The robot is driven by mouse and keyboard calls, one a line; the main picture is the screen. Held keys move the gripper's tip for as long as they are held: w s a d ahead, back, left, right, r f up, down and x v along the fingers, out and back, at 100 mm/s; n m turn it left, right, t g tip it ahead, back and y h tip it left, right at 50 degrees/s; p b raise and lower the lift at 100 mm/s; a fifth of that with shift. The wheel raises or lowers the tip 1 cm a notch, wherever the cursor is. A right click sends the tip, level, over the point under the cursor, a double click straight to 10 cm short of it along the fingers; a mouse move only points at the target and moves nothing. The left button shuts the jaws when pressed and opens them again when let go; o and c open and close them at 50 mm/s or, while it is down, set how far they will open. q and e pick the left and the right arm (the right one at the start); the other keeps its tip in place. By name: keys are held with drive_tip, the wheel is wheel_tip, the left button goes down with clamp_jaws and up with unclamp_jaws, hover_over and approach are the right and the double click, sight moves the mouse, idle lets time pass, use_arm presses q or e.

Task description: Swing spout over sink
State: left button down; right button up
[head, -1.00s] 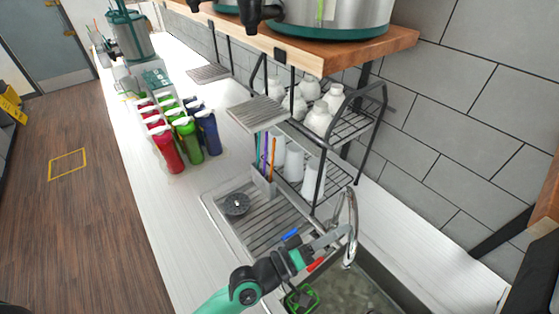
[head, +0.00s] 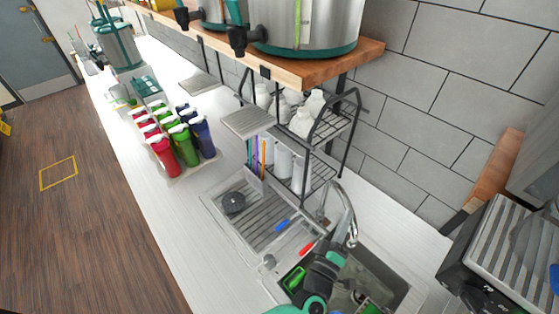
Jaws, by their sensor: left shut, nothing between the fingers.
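The chrome spout (head: 347,207) arches up from behind the sink and curves down. Its tip appears above the back-left part of the grey sink basin (head: 392,283). My left gripper (head: 338,246) is shut and empty, low in front of the spout and over the sink area. Its fingers are foreshortened, and I cannot tell whether they touch the spout. My right gripper is not in view.
A ribbed drainboard (head: 258,222) with a black round strainer (head: 233,203) lies left of the sink. A wire rack (head: 318,172) with white cups stands behind. Colored bottles (head: 184,146) stand farther left. A striped-top machine (head: 512,252) stands at the right.

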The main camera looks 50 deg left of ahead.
use_arm(q)
drive_tip(key=shift+w+d+f+h, duration=0.1)
drive_tip(key=shift+d+f+h, duration=0.15)
drive_tip(key=shift+f, duration=0.25)
drive_tip(key=shift+w+d+f+h, duration=0.15)
drive_tip(key=shift+d+f, duration=0.1)
drive_tip(key=shift+f, duration=0.25)
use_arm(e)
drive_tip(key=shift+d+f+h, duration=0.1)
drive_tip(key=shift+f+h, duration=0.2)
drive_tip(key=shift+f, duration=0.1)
use_arm(q)
drive_tip(key=shift+d, duration=0.15)
drive_tip(key=s+d+y+b, duration=0.1)
drive_tip(key=d+b, duration=0.2)
drive_tip(key=d, duration=0.5)
drive_tip(key=shift+s+d+r, duration=0.2)
drive_tip(key=shift+s+d, duration=0.05)
drive_tip(key=shift+d, duration=0.1)
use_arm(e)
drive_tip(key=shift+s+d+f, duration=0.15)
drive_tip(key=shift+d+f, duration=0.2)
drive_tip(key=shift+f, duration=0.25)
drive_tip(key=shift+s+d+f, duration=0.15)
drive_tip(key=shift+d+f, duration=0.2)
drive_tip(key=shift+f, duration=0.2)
